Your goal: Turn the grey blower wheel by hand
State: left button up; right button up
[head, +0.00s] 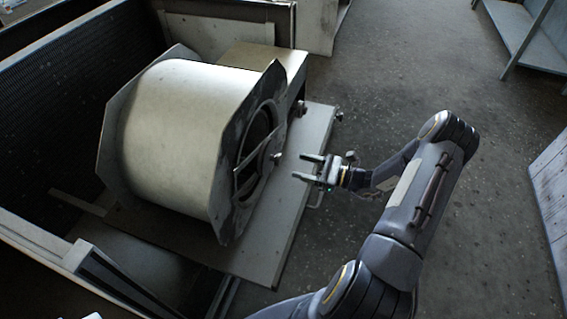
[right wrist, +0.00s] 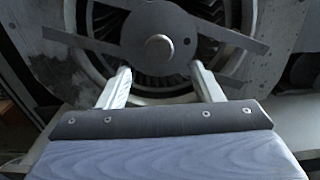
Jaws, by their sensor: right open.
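The blower housing (head: 170,130) is a pale drum between flat grey end plates. The grey blower wheel (head: 257,132) sits in the round opening of its right end plate, mostly in shadow. In the right wrist view, the fins of the wheel (right wrist: 155,84) show behind a dark hub plate (right wrist: 140,24) with flat arms and a round shaft end (right wrist: 159,47). My right gripper (head: 306,167) is open and empty, just right of the opening, and its fingers point at it. In the right wrist view its fingertips (right wrist: 160,70) lie below the shaft end; contact cannot be told. My left gripper is out of view.
The housing rests on a pale base panel (head: 262,262) that sticks out to the right. A dark ribbed cabinet wall (head: 60,85) stands at the left. A boxy part (head: 290,62) sits behind the drum.

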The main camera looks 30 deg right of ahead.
jog(key=x, duration=0.7)
jog(key=shift+s, duration=0.1)
grip_shut()
